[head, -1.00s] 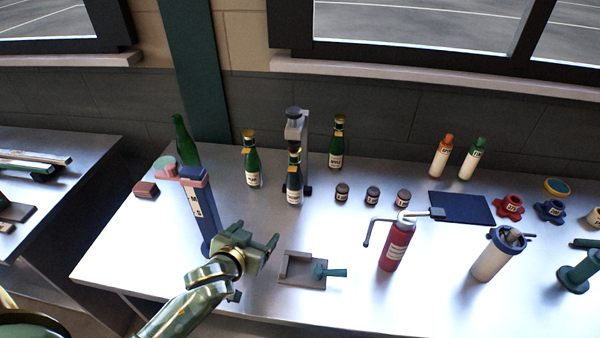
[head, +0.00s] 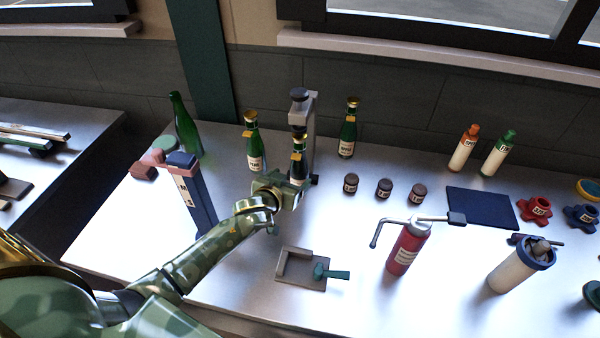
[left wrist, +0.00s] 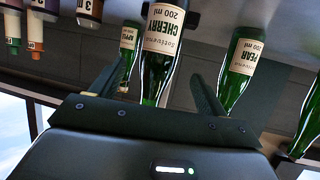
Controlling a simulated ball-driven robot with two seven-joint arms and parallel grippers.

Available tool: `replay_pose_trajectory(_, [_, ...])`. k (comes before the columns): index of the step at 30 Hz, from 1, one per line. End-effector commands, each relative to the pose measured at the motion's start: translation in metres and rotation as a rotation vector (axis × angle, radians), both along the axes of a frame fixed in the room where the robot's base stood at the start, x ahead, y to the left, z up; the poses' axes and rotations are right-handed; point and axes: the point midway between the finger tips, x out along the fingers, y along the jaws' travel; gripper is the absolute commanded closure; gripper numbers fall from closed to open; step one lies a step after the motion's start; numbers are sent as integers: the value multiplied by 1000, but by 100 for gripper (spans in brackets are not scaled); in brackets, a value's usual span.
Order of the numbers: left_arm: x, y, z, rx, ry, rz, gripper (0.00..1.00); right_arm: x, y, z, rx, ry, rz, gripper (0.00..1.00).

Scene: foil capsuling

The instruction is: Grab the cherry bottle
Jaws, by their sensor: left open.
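There my left gripper (left wrist: 158,75) is open and empty, with one finger on each side of the bottle in the picture. I cannot tell whether the fingertips reach around it. My right gripper is not in view.
The pear bottle (head: 254,145) stands left of the cherry bottle and the apple bottle (head: 348,130) right. The grey press (head: 309,120) stands just behind. A blue post (head: 193,195) and a plain green bottle (head: 186,128) are further left. Several dark jars (head: 384,187) stand right.

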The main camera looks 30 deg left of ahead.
Motion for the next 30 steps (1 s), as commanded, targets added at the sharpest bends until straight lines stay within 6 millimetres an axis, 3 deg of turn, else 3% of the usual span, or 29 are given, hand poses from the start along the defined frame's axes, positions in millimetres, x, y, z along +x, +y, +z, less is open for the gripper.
replay_pose_trajectory(9, [43, 0, -17, 2, 0, -1, 25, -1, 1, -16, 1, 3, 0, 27])
replay_pose_trajectory(18, [48, 1, -18, 1, 0, 0, 25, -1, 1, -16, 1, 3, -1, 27])
replay_pose_trajectory(25, [48, 1, -18, 1, 0, 0, 88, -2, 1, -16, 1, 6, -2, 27])
replay_pose_trajectory(30, [49, 0, -17, 1, -2, -1, 88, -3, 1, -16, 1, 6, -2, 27])
